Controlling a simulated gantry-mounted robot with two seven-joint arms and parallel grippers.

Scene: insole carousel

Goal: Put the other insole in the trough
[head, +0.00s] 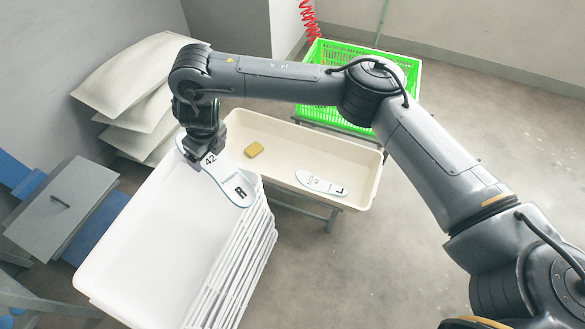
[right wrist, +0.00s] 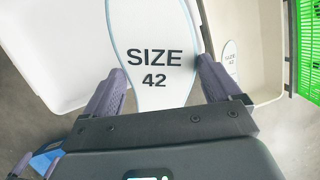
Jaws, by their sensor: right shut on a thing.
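A white insole marked 42 and R (head: 234,187) is in my right gripper (head: 197,158), above the far right part of the white stacked trays. In the right wrist view this insole (right wrist: 150,30) shows "SIZE 42", with the gripper's fingers (right wrist: 160,85) on either side of it. Another insole, marked L (head: 322,183), lies flat in the cream trough (head: 358,200) near its right end. It also shows in part in the right wrist view (right wrist: 230,60).
A yellow block (head: 254,149) lies in the trough's left part. A white tray (head: 150,235) tops a stack beside the trough. A green crate (head: 405,65) stands behind it. Pale sacks (head: 130,75) are piled at the left. The trough's middle is clear.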

